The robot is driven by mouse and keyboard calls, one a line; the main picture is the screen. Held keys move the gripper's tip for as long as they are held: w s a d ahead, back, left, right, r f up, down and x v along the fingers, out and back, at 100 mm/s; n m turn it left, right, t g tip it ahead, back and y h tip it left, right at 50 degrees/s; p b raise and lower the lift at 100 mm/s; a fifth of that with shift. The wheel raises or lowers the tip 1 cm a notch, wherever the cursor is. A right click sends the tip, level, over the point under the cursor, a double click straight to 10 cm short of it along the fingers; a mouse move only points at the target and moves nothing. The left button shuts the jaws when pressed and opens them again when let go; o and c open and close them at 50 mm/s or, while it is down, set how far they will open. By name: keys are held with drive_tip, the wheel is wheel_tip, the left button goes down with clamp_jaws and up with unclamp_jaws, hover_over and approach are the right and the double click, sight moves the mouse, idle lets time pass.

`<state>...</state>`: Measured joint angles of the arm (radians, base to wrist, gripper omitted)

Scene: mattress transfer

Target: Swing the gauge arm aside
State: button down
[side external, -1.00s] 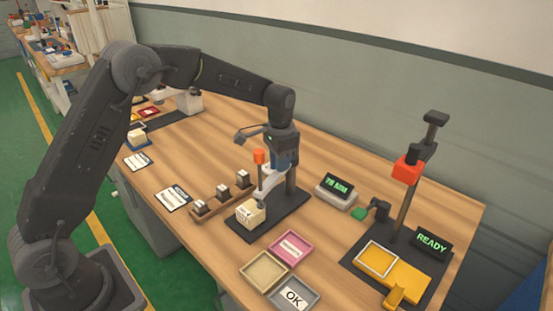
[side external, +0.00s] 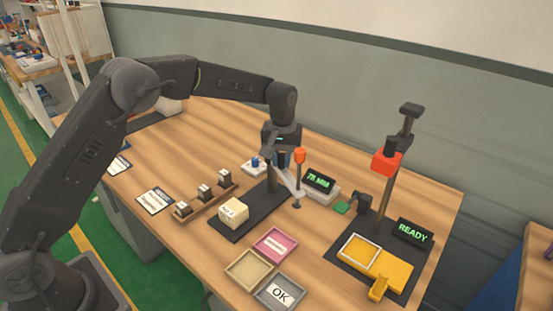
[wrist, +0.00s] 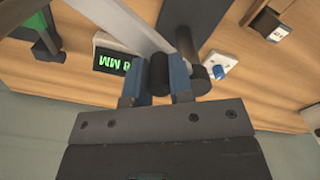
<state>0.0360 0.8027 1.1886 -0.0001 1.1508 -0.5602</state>
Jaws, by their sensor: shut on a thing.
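The gauge arm (side external: 288,184) is a pale bar on a dark post (side external: 271,181). It points out to the right, its dark foot (side external: 297,205) beyond the black base plate (side external: 250,214). An orange-topped rod (side external: 300,157) stands near its outer end. The cream mattress block (side external: 233,212) sits on the plate, apart from the foot. My gripper (side external: 284,161) is at the post. In the wrist view my gripper (wrist: 160,82) has its blue fingers shut on a black cylinder (wrist: 160,70) beside the pale bar (wrist: 125,25). The side view hides this grip.
A green-lit display (side external: 320,181) stands just right of the arm. A white box with a blue button (side external: 255,167) is behind. Trays (side external: 275,244) are in front; a READY station (side external: 411,234) is at right.

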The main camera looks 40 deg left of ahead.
drive_tip(key=shift+w+d+n, duration=0.15)
drive_tip(key=shift+w+n, duration=0.2)
drive_tip(key=shift+n, duration=0.25)
drive_tip(key=shift+w, duration=0.1)
drive_tip(key=c, duration=1)
unclamp_jaws()
wheel_tip(320, 180, up, 14)
drive_tip(key=shift+f, duration=0.1)
